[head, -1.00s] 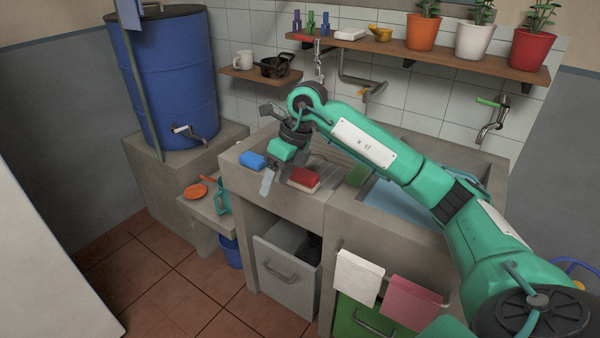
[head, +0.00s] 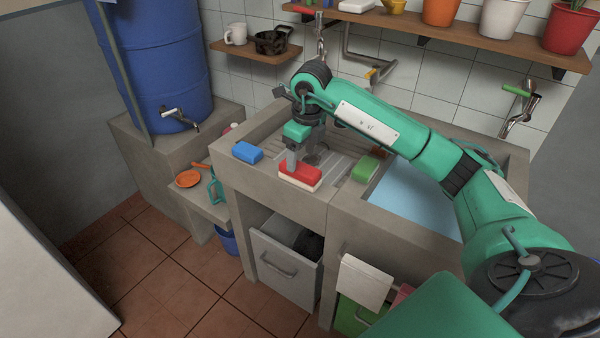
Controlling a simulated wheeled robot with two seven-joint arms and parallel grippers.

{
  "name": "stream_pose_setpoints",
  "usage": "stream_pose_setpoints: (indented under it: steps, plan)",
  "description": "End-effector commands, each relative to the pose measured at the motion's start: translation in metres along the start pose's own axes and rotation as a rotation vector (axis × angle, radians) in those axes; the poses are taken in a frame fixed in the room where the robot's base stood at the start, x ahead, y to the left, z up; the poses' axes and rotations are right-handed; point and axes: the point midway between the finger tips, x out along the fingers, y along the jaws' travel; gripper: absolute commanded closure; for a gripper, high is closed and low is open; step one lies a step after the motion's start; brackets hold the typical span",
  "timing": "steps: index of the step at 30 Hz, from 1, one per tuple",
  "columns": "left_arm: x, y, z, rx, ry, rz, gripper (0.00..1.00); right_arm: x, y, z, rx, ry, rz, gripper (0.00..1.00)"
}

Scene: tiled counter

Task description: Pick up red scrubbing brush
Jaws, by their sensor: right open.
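The red scrubbing brush (head: 300,175), with a pale lower side, lies on the front part of the grooved drainboard (head: 343,165). My right gripper (head: 293,163) points down directly at the brush, with its fingers at the brush's upper left part. The gripper is open. Whether the fingers touch the brush or straddle it cannot be told, as the far finger is partly hidden. My left gripper is not in view.
A blue brush or sponge (head: 247,152) lies left of the red brush, and a green one (head: 366,168) lies to its right. The basin with blue water (head: 412,200) is further right. An open grey drawer (head: 285,262) is below the counter front.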

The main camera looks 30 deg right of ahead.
Motion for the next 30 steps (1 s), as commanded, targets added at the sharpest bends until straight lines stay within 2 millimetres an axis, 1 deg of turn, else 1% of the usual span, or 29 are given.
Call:
stream_pose_setpoints:
  steps: [5,12,15,23,24,26,27,29,30]
  plan:
    - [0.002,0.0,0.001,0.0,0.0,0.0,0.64,0.012,0.001,-0.002,-0.001,0.002,0.001,0.34]
    - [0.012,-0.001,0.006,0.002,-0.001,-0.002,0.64,0.045,0.003,-0.004,0.0,0.002,0.002,0.34]
    - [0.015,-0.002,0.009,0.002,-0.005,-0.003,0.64,0.053,0.003,-0.004,0.0,0.0,0.002,0.34]
    - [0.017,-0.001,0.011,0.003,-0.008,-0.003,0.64,0.056,0.003,-0.004,-0.001,-0.001,0.001,0.34]
    - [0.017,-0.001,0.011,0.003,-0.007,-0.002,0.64,0.056,0.003,-0.004,-0.001,-0.001,0.001,0.42]
    - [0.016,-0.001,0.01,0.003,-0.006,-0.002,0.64,0.055,0.003,-0.004,0.0,-0.001,0.0,0.53]
    - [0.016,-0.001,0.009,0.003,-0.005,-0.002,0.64,0.055,0.003,-0.004,0.0,-0.001,0.0,0.61]
    - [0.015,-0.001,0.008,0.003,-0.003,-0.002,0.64,0.055,0.003,-0.004,0.0,-0.001,0.0,0.73]
    - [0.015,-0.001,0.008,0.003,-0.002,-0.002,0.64,0.055,0.003,-0.004,-0.001,-0.001,0.0,0.81]
